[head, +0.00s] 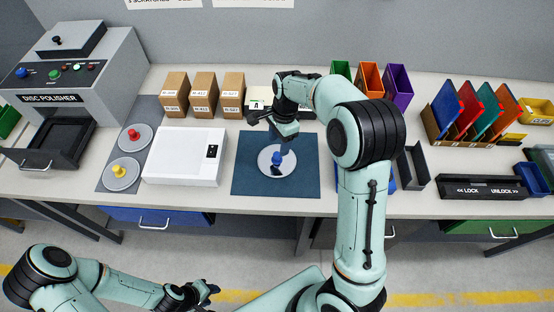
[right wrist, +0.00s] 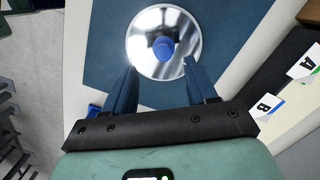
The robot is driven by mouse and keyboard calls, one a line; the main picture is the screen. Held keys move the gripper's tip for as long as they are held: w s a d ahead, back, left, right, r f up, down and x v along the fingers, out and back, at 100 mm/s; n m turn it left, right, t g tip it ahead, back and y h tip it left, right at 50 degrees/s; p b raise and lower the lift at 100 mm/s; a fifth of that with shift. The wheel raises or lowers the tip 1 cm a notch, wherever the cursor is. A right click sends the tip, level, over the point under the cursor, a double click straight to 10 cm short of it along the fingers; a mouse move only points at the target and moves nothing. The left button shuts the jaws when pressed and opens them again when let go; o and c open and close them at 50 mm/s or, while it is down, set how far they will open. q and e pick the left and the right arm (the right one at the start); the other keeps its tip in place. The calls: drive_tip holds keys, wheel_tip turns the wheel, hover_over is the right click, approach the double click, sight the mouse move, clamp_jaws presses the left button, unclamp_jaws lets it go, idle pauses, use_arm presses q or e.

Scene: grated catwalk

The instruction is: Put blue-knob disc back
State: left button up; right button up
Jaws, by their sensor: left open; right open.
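The blue-knob disc (head: 270,161) is a shiny round plate with a blue knob, lying on a dark blue mat (head: 302,182) at the middle of the bench. In the right wrist view the disc (right wrist: 148,30) lies just beyond the fingertips, with its knob between their lines. My right gripper (right wrist: 160,72) is open and empty above the mat; in the head view my wrist partly covers that spot. My left gripper (head: 212,290) is open, low in front of the bench, away from the disc. A red-knob disc (head: 140,142) and a yellow-knob disc (head: 128,182) lie on a grey mat (head: 146,108) at left.
A white box (head: 185,168) stands between the two mats. A disc polisher (head: 80,75) with a tray is at far left. Brown cartons (head: 204,90), coloured bins (head: 398,82) and upright folders (head: 472,105) line the back. A lock bar (head: 480,188) lies right.

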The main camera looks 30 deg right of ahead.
sight(277, 154)
drive_tip(key=shift+w+a+f, duration=0.1)
drive_tip(key=shift+w+f, duration=0.05)
drive_tip(key=shift+f, duration=1.35)
drive_tip(key=shift+w+a+f, duration=0.1)
drive_tip(key=shift+w+f, duration=0.05)
drive_tip(key=shift+f, duration=1.35)
clamp_jaws()
